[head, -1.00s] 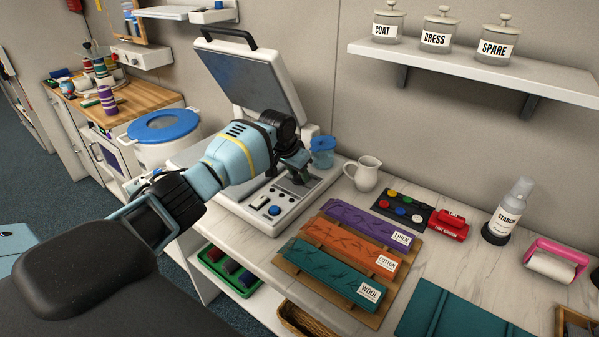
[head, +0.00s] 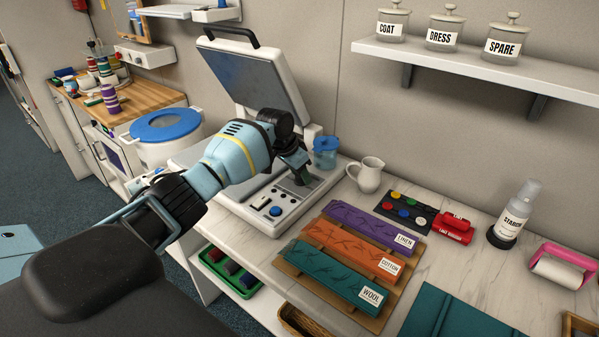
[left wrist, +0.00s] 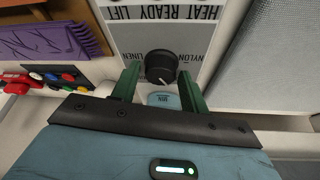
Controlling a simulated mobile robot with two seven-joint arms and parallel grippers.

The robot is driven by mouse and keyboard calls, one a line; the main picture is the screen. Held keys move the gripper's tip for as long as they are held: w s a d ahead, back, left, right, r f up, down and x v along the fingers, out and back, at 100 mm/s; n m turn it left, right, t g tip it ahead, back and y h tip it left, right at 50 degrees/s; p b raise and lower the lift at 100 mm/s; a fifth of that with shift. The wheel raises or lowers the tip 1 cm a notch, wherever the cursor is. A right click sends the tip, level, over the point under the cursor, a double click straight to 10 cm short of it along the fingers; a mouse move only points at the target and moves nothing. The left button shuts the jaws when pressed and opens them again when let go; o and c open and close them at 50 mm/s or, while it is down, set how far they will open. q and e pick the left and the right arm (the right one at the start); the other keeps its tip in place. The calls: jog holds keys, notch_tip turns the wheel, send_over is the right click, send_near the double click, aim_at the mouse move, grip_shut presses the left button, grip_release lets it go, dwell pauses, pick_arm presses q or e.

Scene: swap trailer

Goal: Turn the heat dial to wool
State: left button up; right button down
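The heat dial (left wrist: 160,67) is a round black knob with a pale pointer mark, on the grey control panel (left wrist: 207,42) in the left wrist view. LINEN and NYLON labels stand either side of it, upside down in this view; I see no WOOL label there. My left gripper (left wrist: 159,84) is open, its two green fingers either side of the dial, with visible gaps. In the head view my left gripper (head: 301,172) reaches down over the heat press (head: 234,204), whose lid is raised; the dial is not clear there. My right gripper is not in view.
Purple, orange and teal fabric strips lie right of the press; the teal strip (head: 330,275) is labelled WOOL. A blue cup (head: 325,155) and a white jug (head: 369,176) stand close behind the gripper. The raised lid (head: 255,80) rises behind my arm.

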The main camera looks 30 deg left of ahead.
pick_arm(q)
jog(key=shift+o, duration=1.2)
jog(key=p+v, duration=0.1)
jog(key=v, duration=0.5)
jog(key=shift+r, duration=0.25)
jog(key=shift+s+r, duration=0.35)
jog(key=shift+r, duration=0.25)
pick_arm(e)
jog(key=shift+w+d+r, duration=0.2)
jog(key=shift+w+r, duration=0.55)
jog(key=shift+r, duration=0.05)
pick_arm(q)
jog(key=shift+a, duration=0.1)
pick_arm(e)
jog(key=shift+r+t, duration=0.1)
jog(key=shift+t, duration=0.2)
